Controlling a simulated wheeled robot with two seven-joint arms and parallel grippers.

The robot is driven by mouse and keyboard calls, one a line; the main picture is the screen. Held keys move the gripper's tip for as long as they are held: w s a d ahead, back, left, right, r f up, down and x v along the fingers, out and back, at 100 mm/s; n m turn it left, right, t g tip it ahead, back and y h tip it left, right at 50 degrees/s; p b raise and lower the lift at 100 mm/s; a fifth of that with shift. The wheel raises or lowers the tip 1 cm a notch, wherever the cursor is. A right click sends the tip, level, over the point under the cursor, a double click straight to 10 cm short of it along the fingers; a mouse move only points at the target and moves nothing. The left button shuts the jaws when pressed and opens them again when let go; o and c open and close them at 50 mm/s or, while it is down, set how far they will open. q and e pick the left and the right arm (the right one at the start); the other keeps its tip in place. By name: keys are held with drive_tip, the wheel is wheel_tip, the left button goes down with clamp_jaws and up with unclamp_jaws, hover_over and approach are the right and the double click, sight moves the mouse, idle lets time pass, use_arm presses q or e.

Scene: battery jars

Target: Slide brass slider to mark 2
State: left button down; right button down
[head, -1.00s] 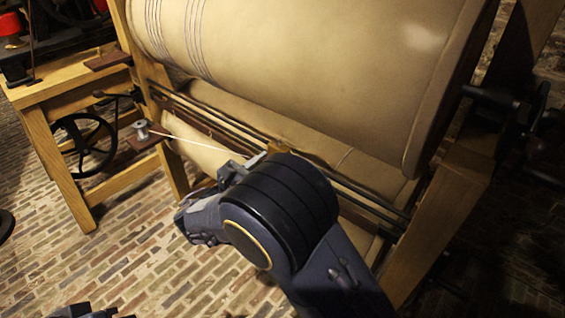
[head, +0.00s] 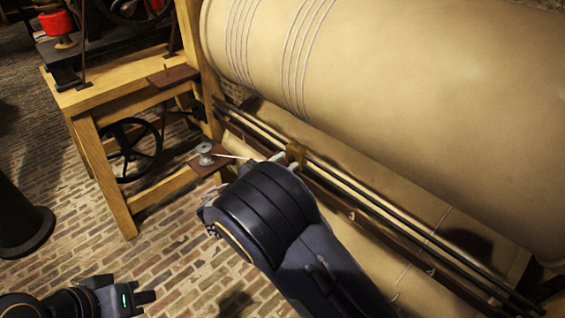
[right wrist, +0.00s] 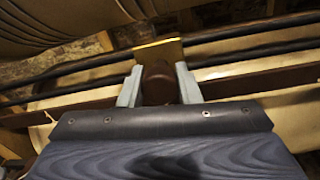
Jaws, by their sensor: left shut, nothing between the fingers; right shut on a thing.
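The brass slider (head: 296,153) sits on the two dark rods below the big drum. In the right wrist view it is a brass plate (right wrist: 158,50) with a brown knob (right wrist: 158,84) in front. My right gripper (head: 284,159) is shut on this knob, one grey finger on each side, as the right wrist view (right wrist: 159,86) shows. My arm hides part of the rail below. Small pale marks (head: 352,214) show on the brown rail right of the slider; I cannot read any number. My left gripper (head: 147,298) is shut and empty, low at the left, far from the slider.
A spool (head: 205,153) stands on a small shelf left of the slider, with a pale thread running toward it. The wooden frame post (head: 198,70) closes the rods' left end. The large cream drum (head: 400,110) hangs above. The rods (head: 400,225) run clear to the right.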

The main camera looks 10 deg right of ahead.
drive_tip(key=shift+w+a, duration=0.1)
drive_tip(key=shift+a, duration=0.05)
drive_tip(key=c, duration=1.1)
unclamp_jaws()
drive_tip(key=shift+o, duration=0.2)
drive_tip(key=v, duration=0.8)
